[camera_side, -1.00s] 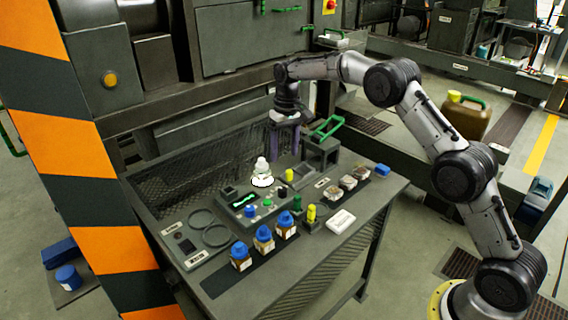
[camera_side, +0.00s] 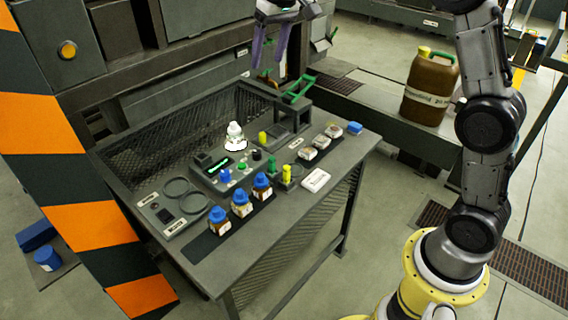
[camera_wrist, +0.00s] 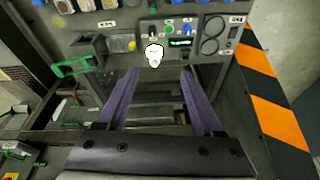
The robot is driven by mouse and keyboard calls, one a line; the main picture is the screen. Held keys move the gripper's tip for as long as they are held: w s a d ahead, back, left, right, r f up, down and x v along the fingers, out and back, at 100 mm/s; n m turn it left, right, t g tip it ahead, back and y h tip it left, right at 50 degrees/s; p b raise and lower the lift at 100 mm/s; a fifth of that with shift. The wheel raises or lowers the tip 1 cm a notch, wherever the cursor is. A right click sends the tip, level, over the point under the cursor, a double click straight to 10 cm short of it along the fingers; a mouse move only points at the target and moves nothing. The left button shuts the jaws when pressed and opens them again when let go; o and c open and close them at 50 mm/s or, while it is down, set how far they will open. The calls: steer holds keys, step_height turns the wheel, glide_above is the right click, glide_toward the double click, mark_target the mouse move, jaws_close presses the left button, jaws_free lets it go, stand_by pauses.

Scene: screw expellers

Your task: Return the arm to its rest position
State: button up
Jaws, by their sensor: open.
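My gripper (camera_side: 268,57) is at the top of the side view, raised well above the back edge of the workbench (camera_side: 345,165). Its two purple fingers are spread apart with nothing between them. In the wrist view my gripper (camera_wrist: 160,75) is also open and empty, its fingers pointing toward the bench. My upper arm runs out of the top of the side view, so part of it is hidden.
The bench holds a white bottle (camera_side: 235,137), several blue-capped brown bottles (camera_side: 241,205), a control panel (camera_side: 218,170) and a green-handled device (camera_side: 298,88). A brown jerrycan (camera_side: 430,88) stands right of the bench, near my arm. The air around my gripper looks clear.

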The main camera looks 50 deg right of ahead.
steer(key=s+a+r+n+t, duration=0.1)
steer(key=s+r, duration=0.2)
steer(key=s, duration=0.8)
steer(key=s+a+r+t, duration=0.1)
steer(key=s+r, duration=0.1)
steer(key=s, duration=0.8)
steer(key=s+f, duration=1.1)
steer(key=s, duration=0.1)
steer(key=shift+s+f+n+t, duration=0.2)
steer(key=shift+f+n+t, duration=0.1)
steer(key=shift+f+n, duration=0.1)
steer(key=shift+a+r, duration=0.1)
